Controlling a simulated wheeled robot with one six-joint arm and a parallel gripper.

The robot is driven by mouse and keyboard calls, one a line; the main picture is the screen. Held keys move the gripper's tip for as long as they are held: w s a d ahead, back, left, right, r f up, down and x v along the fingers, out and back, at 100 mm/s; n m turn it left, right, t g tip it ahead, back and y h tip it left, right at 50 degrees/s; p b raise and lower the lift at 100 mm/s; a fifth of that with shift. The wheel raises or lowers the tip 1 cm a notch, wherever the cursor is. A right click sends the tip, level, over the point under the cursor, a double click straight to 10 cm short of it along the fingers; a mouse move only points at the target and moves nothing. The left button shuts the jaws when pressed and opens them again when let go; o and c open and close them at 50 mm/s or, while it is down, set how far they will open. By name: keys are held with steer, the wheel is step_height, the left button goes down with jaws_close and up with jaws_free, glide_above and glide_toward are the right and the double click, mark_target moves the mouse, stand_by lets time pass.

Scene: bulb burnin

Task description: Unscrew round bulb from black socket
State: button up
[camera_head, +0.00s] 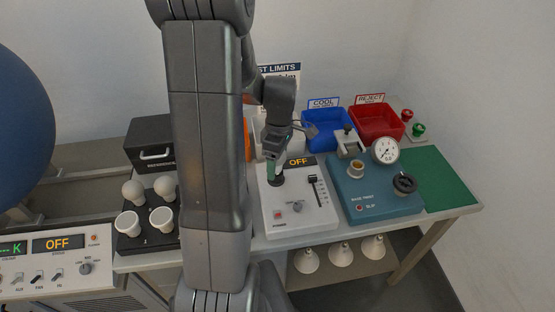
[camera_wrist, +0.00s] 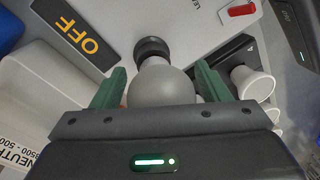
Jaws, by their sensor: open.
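The round bulb (camera_wrist: 160,88) is a frosted grey globe. In the wrist view it stands with its neck toward the black socket (camera_wrist: 152,47), and they appear joined. My gripper (camera_wrist: 160,78) is open, with one green finger on each side of the globe and a visible gap on both sides. In the head view my gripper (camera_head: 274,165) is above the black socket (camera_head: 277,181) on the white tester box (camera_head: 305,217). The bulb is mostly hidden behind my gripper there. The tester's display reads OFF.
A black tray (camera_head: 130,242) of several white bulbs stands left, partly behind my arm. A blue-grey fixture (camera_head: 385,205) with a gauge stands close on the right. The blue COOL bin (camera_head: 322,132) and red REJECT bin (camera_head: 377,122) are behind. The green mat (camera_head: 445,180) looks bare at the right.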

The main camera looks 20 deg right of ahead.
steer(key=m, duration=0.6)
steer(key=shift+s+a+t, duration=0.1)
steer(key=shift+a+t, duration=0.05)
steer(key=shift+t, duration=0.25)
steer(key=m, duration=0.6)
steer(key=shift+a+m+t, duration=0.15)
steer(key=shift+m+t, duration=0.15)
steer(key=shift+t, duration=0.1)
steer(key=c, duration=0.8)
steer(key=n, duration=0.5)
steer(key=shift+g+b, duration=0.3)
steer(key=shift+b, duration=0.1)
steer(key=shift+c, duration=0.3)
steer(key=n, duration=0.6)
steer(key=shift+d+g, duration=0.3)
steer(key=n, duration=0.6)
steer(key=shift+w+d+r+n+g+h, duration=0.1)
steer(key=shift+w+d+n+g+h, duration=0.1)
steer(key=shift+n+g+h, duration=0.15)
steer(key=n, duration=0.5)
steer(key=shift+w+n+h, duration=0.1)
steer(key=shift+n+h, duration=0.15)
steer(key=shift+h, duration=0.1)
